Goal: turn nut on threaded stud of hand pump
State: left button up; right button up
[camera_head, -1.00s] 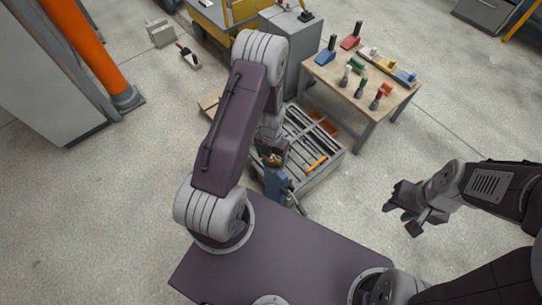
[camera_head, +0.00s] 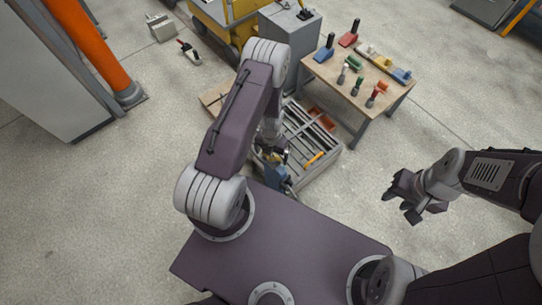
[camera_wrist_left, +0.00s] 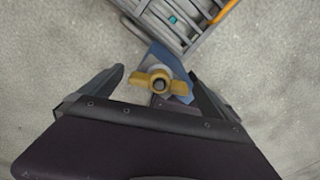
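The hand pump (camera_head: 277,173) is a blue body standing low beside the grey tray, partly hidden by my left arm. In the left wrist view its blue part (camera_wrist_left: 165,58) shows under a brass wing nut (camera_wrist_left: 158,82) with two lugs and a dark hole or stud end at its centre. My left gripper (camera_wrist_left: 160,88) is open, with one finger on each side of the nut and gaps between fingers and lugs. In the head view my left gripper (camera_head: 273,152) is just above the pump. My right gripper (camera_head: 406,196) is open and empty, over bare floor.
A grey tray (camera_head: 327,157) with slats and an orange-handled tool (camera_head: 314,160) lies behind the pump. A wooden table (camera_head: 347,98) with several coloured tools stands further back. A grey cabinet (camera_head: 292,45) is behind the left arm. The floor at the right is clear.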

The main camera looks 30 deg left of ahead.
pick_arm(q)
notch_tip(320, 180, up, 9)
jog(key=p, duration=0.8)
jog(key=shift+r+p, duration=0.2)
jog(key=shift+p, duration=0.15)
jog(key=shift+f, duration=0.15)
